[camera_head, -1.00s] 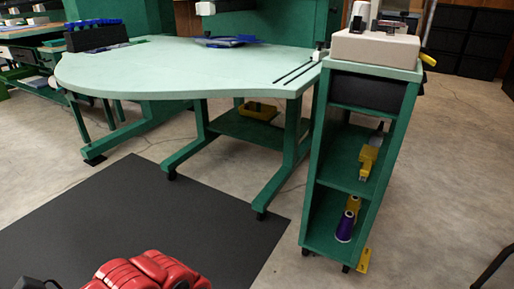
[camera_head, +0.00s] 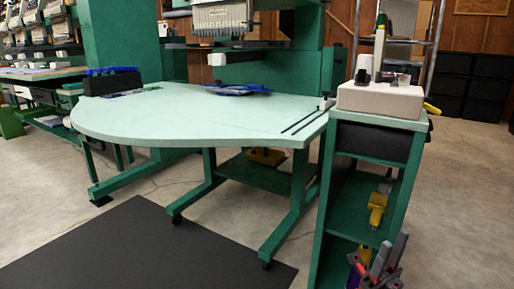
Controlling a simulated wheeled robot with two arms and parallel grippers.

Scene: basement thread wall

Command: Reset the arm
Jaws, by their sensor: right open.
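My right gripper (camera_head: 391,245) shows at the bottom right, its grey fingers pointing up and apart, with red parts below. It is open, and I see nothing between the fingers. It is in front of the lower part of the green shelf cart (camera_head: 335,215) and hides part of its lower shelf. I cannot tell its distance from the cart. My left gripper is not in view.
A pale green table (camera_head: 190,113) stands at centre, with a blue item (camera_head: 238,89) on it. A beige device (camera_head: 380,99) tops the cart. A yellow tool (camera_head: 376,208) lies on its shelf. A dark mat (camera_head: 130,250) covers the floor in front.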

